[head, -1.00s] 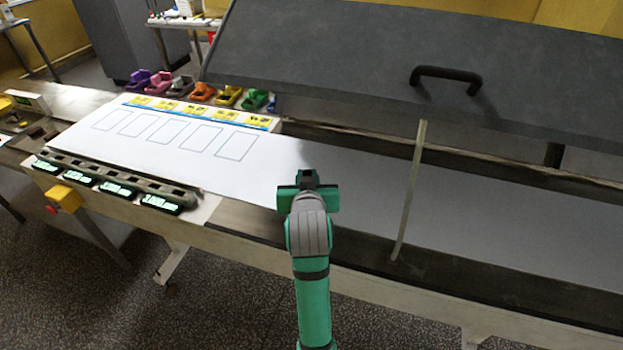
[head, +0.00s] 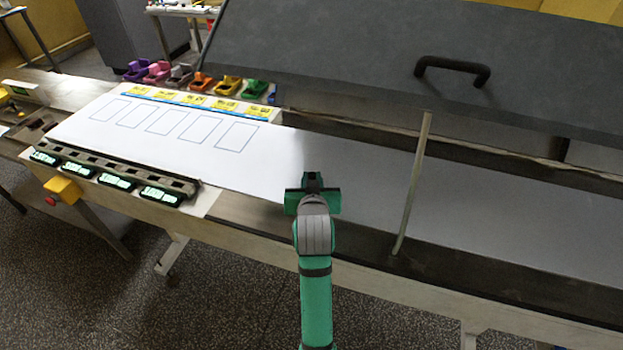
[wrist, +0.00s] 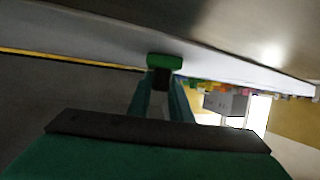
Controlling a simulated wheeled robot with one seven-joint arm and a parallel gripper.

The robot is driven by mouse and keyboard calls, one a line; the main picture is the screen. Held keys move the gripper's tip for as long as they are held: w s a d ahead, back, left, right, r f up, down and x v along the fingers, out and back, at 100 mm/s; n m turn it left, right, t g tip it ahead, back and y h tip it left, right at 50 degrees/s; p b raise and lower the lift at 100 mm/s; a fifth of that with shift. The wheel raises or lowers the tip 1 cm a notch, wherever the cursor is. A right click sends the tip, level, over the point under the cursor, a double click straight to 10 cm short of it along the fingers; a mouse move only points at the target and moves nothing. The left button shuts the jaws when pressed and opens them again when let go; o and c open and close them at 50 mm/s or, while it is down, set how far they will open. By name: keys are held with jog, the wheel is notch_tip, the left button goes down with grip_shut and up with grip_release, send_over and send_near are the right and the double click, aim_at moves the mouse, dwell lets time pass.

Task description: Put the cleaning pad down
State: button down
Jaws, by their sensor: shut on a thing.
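My gripper (head: 313,184) is over the near edge of the white belt, right of the printed rectangles, in the head view. In the wrist view its two teal fingers (wrist: 162,100) are closed around a small dark part topped by a bright green block (wrist: 165,62), which I take as the cleaning pad. The green block lies close against the pale surface in that view; I cannot tell whether they touch. In the head view my gripper mostly hides the held pad.
The white belt (head: 262,172) has printed rectangles at left and runs right under a raised grey hood (head: 350,70). A pale upright rod (head: 413,185) stands right of my gripper. Coloured holders (head: 203,82) line the far side; display units (head: 115,180) line the near side.

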jog(key=shift+f, duration=0.15)
jog(key=c, duration=1.6)
grip_release()
